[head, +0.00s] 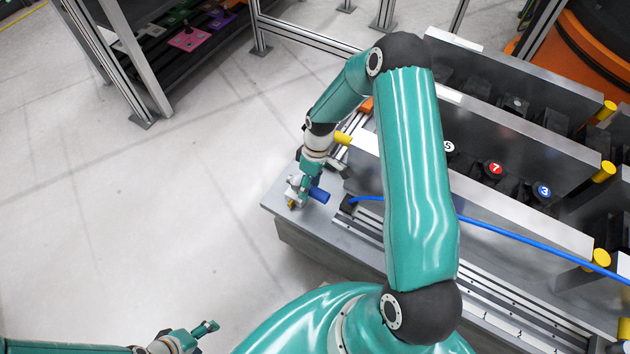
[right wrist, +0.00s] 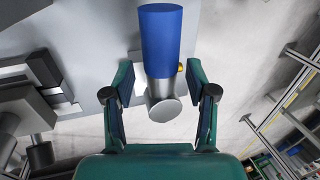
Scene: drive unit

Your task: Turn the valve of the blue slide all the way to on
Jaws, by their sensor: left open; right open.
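The valve has a blue cylindrical handle (head: 319,194) and a pale grey body, and sits at the near left corner of the drive unit's grey plate (head: 280,208). In the right wrist view the blue handle (right wrist: 161,42) points up the picture, with a round grey end (right wrist: 165,109) below it. My right gripper (head: 306,180) is open at the valve. In the right wrist view its fingers (right wrist: 162,92) stand on either side of the grey part, with visible gaps. A small yellow part shows beside it. My left gripper (head: 207,328) is open and empty at the lower left, far from the valve.
A blue hose (head: 520,238) runs across the unit to a black block on the rail (head: 348,207). Grey walls with yellow cylinders (head: 600,257) and numbered knobs (head: 495,168) stand to the right. My right arm hides part of the unit. The floor at left is clear.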

